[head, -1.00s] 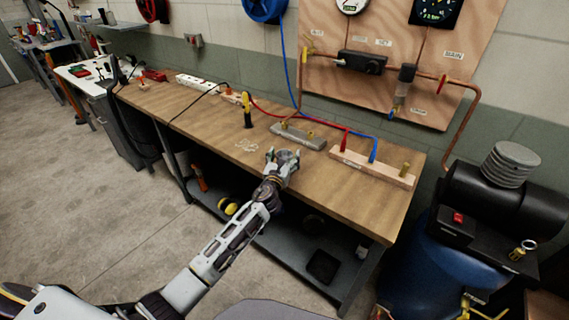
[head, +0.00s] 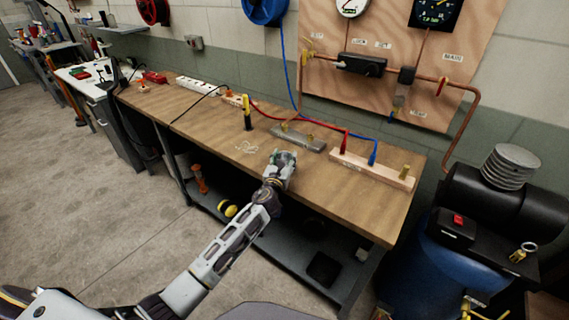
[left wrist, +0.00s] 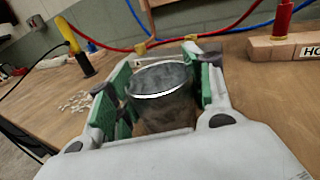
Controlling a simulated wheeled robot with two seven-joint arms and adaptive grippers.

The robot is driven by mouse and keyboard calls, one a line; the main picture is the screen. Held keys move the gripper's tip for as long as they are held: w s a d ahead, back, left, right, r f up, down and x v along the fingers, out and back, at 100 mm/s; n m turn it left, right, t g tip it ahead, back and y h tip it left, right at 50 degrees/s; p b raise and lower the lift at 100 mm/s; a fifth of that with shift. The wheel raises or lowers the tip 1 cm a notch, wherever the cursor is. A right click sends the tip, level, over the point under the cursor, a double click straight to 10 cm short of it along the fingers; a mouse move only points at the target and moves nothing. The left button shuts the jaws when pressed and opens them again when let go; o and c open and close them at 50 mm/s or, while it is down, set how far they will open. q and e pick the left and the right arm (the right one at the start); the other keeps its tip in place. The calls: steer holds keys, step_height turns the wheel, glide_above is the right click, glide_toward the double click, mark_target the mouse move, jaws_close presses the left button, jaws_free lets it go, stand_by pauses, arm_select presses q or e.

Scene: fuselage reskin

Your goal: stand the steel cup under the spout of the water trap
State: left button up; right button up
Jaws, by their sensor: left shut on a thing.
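The steel cup (left wrist: 160,95) stands upright between the green-padded fingers of my left gripper (left wrist: 158,78) in the left wrist view. The fingers are shut on its sides, and its round rim faces up. In the head view my left gripper (head: 284,156) is over the bench near its front edge, and the cup is mostly hidden by the hand. I cannot tell whether the cup touches the bench. My right gripper is out of view.
On the workbench (head: 205,125) lie a grey block (head: 299,139) and a wooden terminal block (head: 370,170) with red and blue leads. A yellow-handled tool (head: 247,110) stands left of the hand. A blue compressor (head: 455,255) is beyond the bench's right end.

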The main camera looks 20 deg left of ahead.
arm_select(q)
steer(key=shift+r, duration=0.2)
steer(key=shift+r+p, duration=0.3)
steer(key=shift+r, duration=0.35)
step_height(320, 180, up, 8)
steer(key=p, duration=0.2)
steer(key=shift+r, duration=0.2)
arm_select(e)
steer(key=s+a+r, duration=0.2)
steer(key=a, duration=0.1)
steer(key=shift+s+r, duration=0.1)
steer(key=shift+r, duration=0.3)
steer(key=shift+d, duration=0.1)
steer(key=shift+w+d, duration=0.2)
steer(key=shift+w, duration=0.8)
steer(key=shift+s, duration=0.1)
